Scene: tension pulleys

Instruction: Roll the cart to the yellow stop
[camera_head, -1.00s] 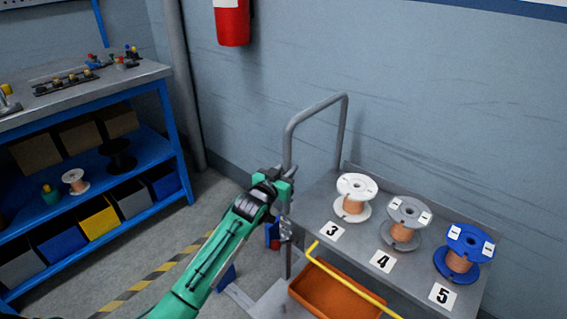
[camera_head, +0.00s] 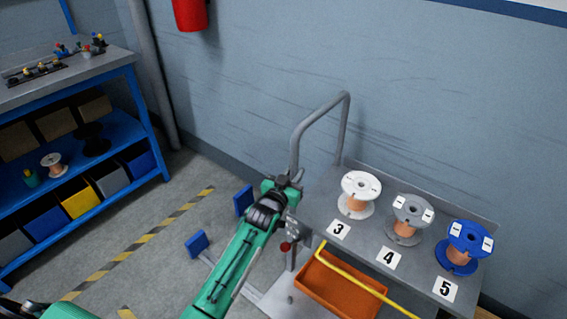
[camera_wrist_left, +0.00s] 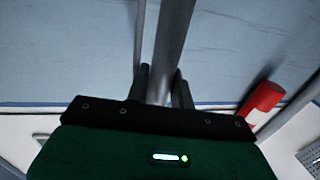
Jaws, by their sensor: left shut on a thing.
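The grey cart (camera_head: 318,205) stands by the wall at the right, with a bent tube handle (camera_head: 321,112) at its left end. Its top carries a white spool (camera_head: 360,187), a grey spool (camera_head: 408,212) and a blue spool (camera_head: 465,240) by labels 3, 4 and 5. My left gripper (camera_head: 284,182) is shut on the handle's near upright; in the left wrist view its fingers (camera_wrist_left: 160,85) flank the grey tube (camera_wrist_left: 168,45). I cannot tell which thing is the yellow stop. My right gripper is not in view.
Yellow-black tape (camera_head: 140,243) crosses the floor at left. Two blue blocks (camera_head: 196,243) (camera_head: 243,200) stand on the floor left of the cart. A blue shelf bench (camera_head: 148,120) is at far left. An orange bin (camera_head: 340,287) and yellow bar (camera_head: 360,275) are at the cart's front.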

